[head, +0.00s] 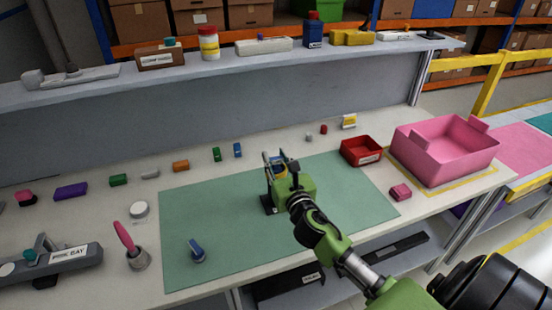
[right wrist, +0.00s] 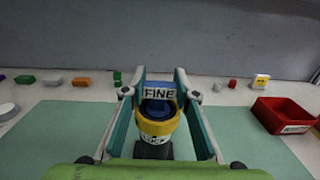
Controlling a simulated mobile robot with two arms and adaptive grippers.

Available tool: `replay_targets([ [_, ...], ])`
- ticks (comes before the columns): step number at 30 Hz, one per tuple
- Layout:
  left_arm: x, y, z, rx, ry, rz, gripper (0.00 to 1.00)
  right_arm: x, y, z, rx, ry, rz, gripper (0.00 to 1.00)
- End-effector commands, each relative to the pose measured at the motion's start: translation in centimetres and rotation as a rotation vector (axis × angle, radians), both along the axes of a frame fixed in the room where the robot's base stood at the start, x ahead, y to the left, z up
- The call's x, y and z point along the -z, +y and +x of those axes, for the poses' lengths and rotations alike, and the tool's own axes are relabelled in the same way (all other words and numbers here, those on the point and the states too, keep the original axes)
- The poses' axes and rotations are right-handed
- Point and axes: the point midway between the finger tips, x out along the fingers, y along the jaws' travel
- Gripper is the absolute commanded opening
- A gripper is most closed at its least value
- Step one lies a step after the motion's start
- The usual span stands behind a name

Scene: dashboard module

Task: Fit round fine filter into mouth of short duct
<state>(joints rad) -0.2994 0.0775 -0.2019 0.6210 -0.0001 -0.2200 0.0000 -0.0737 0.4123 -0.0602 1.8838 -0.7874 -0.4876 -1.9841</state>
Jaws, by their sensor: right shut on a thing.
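My right gripper (head: 275,160) is over the green mat in the head view and also shows in the right wrist view (right wrist: 158,78). Its two fingers are shut on the round fine filter (right wrist: 159,93), which is blue with a white "FINE" label. A short upright piece with a yellow collar (right wrist: 155,128), apparently the short duct, is directly below the filter. Its dark base (head: 268,205) stands on the mat. The filter is at the collar's top, but I cannot tell whether it is inside the mouth. My gripper hides much of both in the head view. My left gripper is out of view.
The green mat (head: 225,215) has a blue-grey part (head: 196,250) at front left. A red bin (head: 361,151) and a large pink crate (head: 445,152) stand to the right. Several small coloured blocks line the back. A cup with a pink-handled tool (head: 137,258) stands left.

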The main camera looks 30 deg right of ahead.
Motion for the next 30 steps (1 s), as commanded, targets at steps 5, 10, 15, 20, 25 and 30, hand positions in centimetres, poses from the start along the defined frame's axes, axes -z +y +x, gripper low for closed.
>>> replay_targets([
  [5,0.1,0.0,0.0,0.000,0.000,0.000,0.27,0.1,0.0,0.0,0.000,0.000,0.000,0.44],
  [10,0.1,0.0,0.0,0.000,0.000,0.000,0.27,0.1,0.0,0.0,0.000,0.000,0.000,0.44],
  [15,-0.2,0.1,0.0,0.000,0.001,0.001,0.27,-0.3,0.0,-0.1,0.000,0.001,0.000,0.44],
  [20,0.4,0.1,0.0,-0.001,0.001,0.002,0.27,0.1,0.7,-2.4,-0.001,0.003,0.001,0.44],
  [25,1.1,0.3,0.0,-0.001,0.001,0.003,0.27,0.1,1.7,-6.0,-0.002,0.003,0.000,0.44],
  [30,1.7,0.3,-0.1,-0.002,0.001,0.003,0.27,0.0,2.5,-9.1,0.000,0.003,0.002,0.44],
])
